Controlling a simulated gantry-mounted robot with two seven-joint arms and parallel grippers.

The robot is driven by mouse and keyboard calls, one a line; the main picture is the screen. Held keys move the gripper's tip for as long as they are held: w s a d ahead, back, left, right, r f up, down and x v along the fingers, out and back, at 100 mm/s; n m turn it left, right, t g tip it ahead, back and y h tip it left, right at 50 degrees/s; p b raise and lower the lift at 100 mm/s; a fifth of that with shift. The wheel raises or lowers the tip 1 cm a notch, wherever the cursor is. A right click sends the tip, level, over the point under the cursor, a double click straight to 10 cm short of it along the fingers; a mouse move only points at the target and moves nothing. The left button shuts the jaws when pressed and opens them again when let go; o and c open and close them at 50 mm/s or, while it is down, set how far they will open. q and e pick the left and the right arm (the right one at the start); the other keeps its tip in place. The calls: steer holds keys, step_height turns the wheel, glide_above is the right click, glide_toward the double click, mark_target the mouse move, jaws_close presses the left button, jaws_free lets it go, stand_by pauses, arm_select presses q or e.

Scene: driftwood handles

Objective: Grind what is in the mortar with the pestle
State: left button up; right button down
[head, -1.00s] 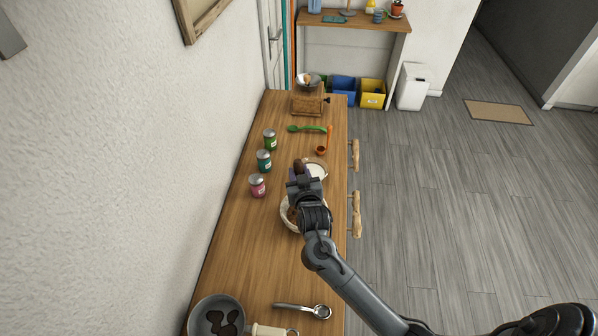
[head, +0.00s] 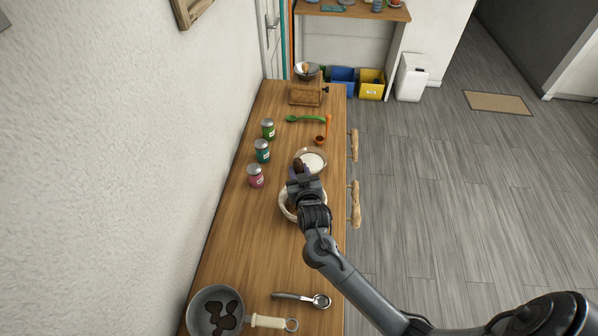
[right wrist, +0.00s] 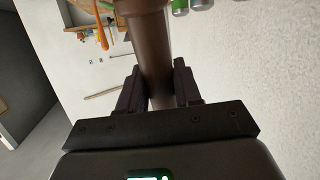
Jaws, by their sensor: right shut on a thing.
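The mortar (head: 284,204) is a pale round bowl on the wooden counter, largely hidden under my right gripper and wrist. My right gripper (head: 301,178) is over the mortar's far side, shut on the pestle. The pestle's dark brown knob (head: 298,163) shows just beyond the fingers in the head view. In the right wrist view the brown pestle shaft (right wrist: 155,65) stands between the two dark fingers. Its lower end and the mortar's contents are hidden, so I cannot tell whether they touch. My left gripper is not in view.
A bowl of white stuff (head: 313,161) stands just beyond the mortar. Three jars, pink (head: 256,176), teal (head: 262,151) and green (head: 268,129), line the wall side. A pan (head: 215,311) and a metal scoop (head: 303,299) lie at the near end. Bare counter lies between.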

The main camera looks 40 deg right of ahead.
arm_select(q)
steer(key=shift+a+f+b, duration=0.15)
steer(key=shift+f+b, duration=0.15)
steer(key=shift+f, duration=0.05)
arm_select(e)
steer(key=shift+f, duration=0.6)
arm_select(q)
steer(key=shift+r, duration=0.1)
arm_select(e)
steer(key=shift+r, duration=0.1)
